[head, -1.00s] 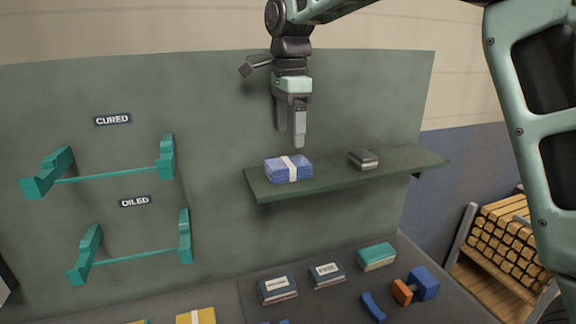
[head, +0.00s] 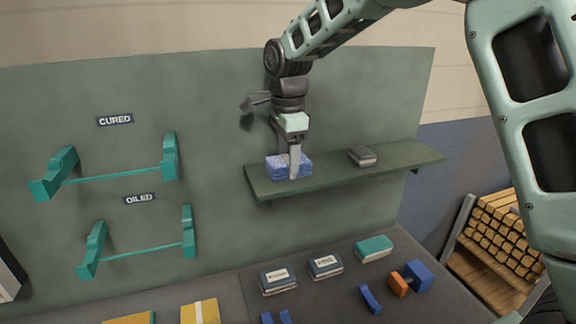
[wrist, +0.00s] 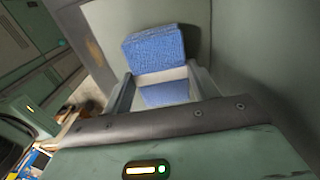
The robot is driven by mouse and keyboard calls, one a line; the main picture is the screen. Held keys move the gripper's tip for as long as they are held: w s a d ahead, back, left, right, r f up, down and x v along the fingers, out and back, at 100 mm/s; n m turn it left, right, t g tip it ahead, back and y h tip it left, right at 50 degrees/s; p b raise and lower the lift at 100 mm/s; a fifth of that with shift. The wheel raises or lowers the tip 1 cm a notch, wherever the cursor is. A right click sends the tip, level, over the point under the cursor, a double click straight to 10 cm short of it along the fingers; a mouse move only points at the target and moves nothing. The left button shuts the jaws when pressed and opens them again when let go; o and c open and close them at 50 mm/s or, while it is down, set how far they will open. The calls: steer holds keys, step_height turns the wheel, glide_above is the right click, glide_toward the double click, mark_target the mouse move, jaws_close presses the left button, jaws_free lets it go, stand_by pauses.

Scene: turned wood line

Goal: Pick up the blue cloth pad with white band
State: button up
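The blue cloth pad with white band (head: 276,168) lies on the left part of the green wall shelf. My gripper (head: 289,170) is lowered over it, pointing down. One finger is in front of the pad and covers most of the white band; the other is largely hidden behind it. In the wrist view the pad (wrist: 153,47) shows its blue weave and pale band between the two spread fingers (wrist: 164,88). The fingers stand at either side of the band, and I see no clear grip. The pad still rests on the shelf.
A dark grey block (head: 362,155) sits further right on the shelf (head: 330,180). Teal brackets (head: 110,178) are on the wall panel at left. The bench below holds labelled boxes (head: 278,280), a teal-topped block (head: 374,248) and blue and orange pieces (head: 398,284).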

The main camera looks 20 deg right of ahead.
steer(key=c, duration=0.4)
steer(key=shift+r, duration=0.1)
step_height(320, 180, up, 18)
steer(key=b, duration=0.2)
steer(key=shift+b, duration=0.3)
steer(key=o, duration=0.3)
steer(key=shift+c, duration=1)
